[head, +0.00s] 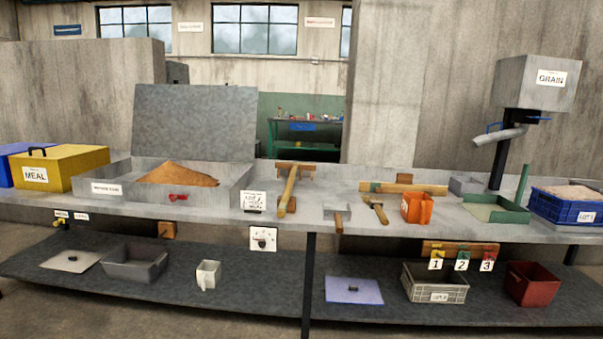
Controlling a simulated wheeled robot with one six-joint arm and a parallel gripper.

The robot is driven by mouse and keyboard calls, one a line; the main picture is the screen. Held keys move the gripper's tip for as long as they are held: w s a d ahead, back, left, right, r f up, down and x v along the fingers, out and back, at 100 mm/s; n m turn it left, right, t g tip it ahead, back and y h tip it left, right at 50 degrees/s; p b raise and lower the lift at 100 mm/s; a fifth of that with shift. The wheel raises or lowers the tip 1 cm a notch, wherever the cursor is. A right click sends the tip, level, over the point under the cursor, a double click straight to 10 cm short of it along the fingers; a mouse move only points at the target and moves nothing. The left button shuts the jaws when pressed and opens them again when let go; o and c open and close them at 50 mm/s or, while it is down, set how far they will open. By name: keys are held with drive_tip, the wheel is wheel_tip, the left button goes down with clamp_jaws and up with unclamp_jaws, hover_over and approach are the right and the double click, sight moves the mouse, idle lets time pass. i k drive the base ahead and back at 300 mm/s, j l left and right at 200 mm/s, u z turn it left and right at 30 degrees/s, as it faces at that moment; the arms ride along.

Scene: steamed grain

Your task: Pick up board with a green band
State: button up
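My gripper is not in view.
Below the boards, a grey crate (435,285) and a red bin (531,285) stand on the lower shelf (250,300). On the bench above are an orange jug (416,208), wooden tools (376,209) and a green tray (513,215).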

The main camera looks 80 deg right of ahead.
sight(405, 182)
drive_tip(key=z, duration=4.15)
